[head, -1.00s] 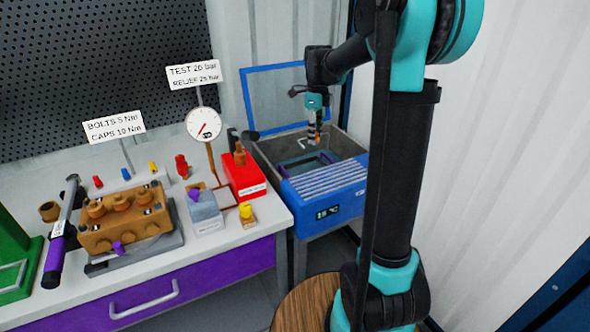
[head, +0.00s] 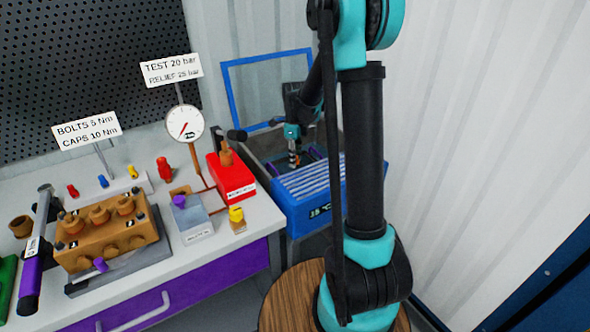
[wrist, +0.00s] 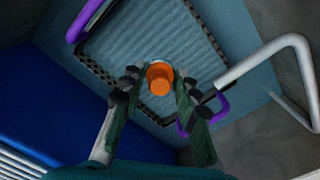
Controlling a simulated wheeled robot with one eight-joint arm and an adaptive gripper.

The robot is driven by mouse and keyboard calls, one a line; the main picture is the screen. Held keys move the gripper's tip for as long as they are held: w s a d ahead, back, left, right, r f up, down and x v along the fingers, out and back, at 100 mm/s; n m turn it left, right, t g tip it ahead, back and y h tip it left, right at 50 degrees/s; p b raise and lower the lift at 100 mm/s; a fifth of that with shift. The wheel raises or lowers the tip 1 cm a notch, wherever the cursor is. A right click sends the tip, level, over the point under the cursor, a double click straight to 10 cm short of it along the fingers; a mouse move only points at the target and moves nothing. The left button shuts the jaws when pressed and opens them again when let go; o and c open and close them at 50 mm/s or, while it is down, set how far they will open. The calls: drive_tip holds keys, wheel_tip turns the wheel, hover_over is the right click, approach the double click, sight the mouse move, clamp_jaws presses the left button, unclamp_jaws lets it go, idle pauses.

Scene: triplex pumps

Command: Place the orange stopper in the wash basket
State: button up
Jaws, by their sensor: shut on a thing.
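The orange stopper (wrist: 160,78) is between the two fingers of my gripper (wrist: 158,84), which are shut on it. The wash basket (wrist: 205,32) lies below it in the wrist view, with a ribbed pale floor, a dark perforated rim and purple handles. The stopper appears over the basket floor, held above it; the exact gap cannot be told. In the head view my gripper (head: 294,160) points down into the blue washer (head: 322,192), whose front wall and my arm hide most of the basket.
A pale bent bar (wrist: 265,62) crosses the right side of the wrist view beside the basket. The washer's blue lid frame (head: 232,100) stands open at the back. The bench (head: 225,260) at left holds a brown pump block (head: 105,232), a gauge (head: 184,126) and a red box (head: 232,178).

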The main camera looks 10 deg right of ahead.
drive_tip(key=shift+f, duration=2.65)
drive_tip(key=shift+f, duration=0.1)
drive_tip(key=o, duration=1.2)
drive_tip(key=shift+c, duration=0.2)
wheel_tip(320, 180, up, 12)
drive_tip(key=shift+r, duration=0.1)
